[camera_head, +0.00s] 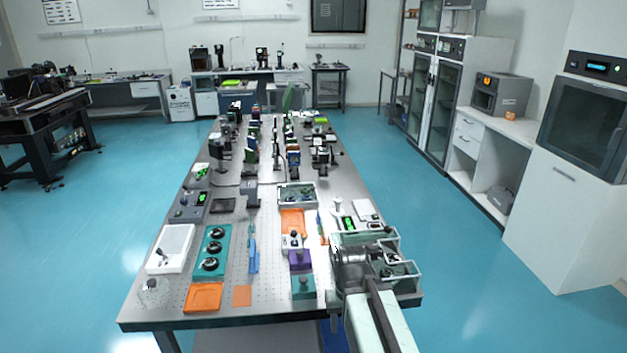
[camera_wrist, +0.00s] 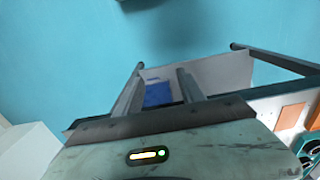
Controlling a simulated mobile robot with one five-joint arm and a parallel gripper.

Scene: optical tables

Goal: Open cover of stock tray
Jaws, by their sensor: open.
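Two low clear-walled trays with small dark parts lie on the optical table (camera_head: 272,280). One tray (camera_head: 402,272) is at the front right corner, partly hidden behind my arm. The other tray (camera_head: 297,204) is farther back near the middle. I cannot tell which is the stock tray, or make out its cover clearly. My gripper (camera_head: 353,262) is at the table's front right, overlapping the nearer tray in the picture. In the wrist view my gripper (camera_wrist: 160,70) has its two fingers apart with nothing between them. Beyond them show blue floor, a pale panel and a blue patch.
Left of my arm stand a purple block (camera_head: 299,260), an orange tray (camera_head: 203,297), a teal holder with round lenses (camera_head: 211,251) and a white tray (camera_head: 171,249). Tall optics crowd the table's back. Floor is open on both sides; a white cabinet (camera_head: 565,220) stands right.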

